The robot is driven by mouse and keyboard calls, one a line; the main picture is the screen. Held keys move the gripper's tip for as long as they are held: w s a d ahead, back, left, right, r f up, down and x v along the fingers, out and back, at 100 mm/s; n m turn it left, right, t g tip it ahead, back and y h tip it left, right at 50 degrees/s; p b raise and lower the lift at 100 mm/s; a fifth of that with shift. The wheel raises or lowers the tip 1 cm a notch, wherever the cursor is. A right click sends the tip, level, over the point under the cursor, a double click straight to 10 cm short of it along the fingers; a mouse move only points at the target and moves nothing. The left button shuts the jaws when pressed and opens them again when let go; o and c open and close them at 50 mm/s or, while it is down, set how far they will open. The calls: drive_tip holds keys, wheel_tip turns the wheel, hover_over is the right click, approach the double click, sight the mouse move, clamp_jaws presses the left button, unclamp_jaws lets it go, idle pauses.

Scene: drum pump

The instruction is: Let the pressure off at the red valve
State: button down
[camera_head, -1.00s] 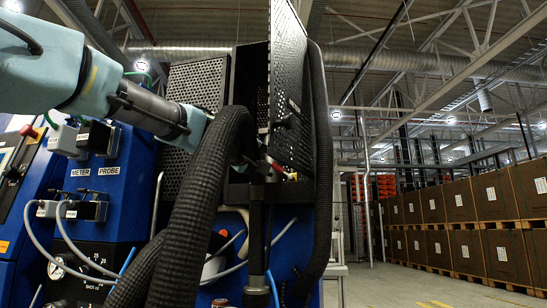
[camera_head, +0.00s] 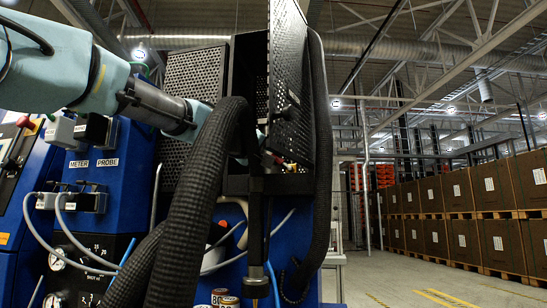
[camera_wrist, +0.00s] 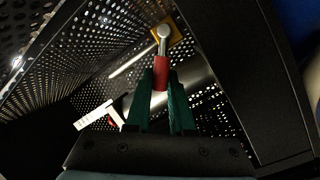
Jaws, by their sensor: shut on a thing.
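The red valve grip (camera_wrist: 161,78) shows in the wrist view as a short red sleeve on a bright metal lever. The lever's rounded end (camera_wrist: 164,33) lies in front of a yellow-orange plate (camera_wrist: 175,37). My gripper (camera_wrist: 161,92) has two green fingers, one on each side of the red sleeve, and is shut on it. In the head view my arm reaches in from the left to the black perforated housing (camera_head: 197,80). My fingers there are mostly hidden behind the thick black hose. A small red spot (camera_head: 279,161) shows beside the housing, too small to identify.
The thick ribbed hose (camera_head: 196,190) hangs in front of my wrist. A perforated panel (camera_head: 292,85) stands close on the right. In the wrist view a metal rod and a white tag (camera_wrist: 97,115) lie to the left. The aisle by the stacked boxes (camera_head: 510,190) is clear.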

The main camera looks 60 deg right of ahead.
drive_tip(key=shift+f, duration=0.1)
drive_tip(key=f+n+b, duration=0.1)
drive_tip(key=b, duration=0.2)
drive_tip(key=shift+w+f+b, duration=0.15)
drive_tip(key=shift+w+b, duration=0.05)
drive_tip(key=shift+b, duration=0.15)
drive_tip(key=shift+w+a+n+h+b, duration=0.15)
drive_tip(key=shift+n+h+b, duration=0.35)
drive_tip(key=shift+n+b, duration=0.55)
drive_tip(key=c, duration=0.8)
unclamp_jaws()
drive_tip(key=shift+p, duration=0.3)
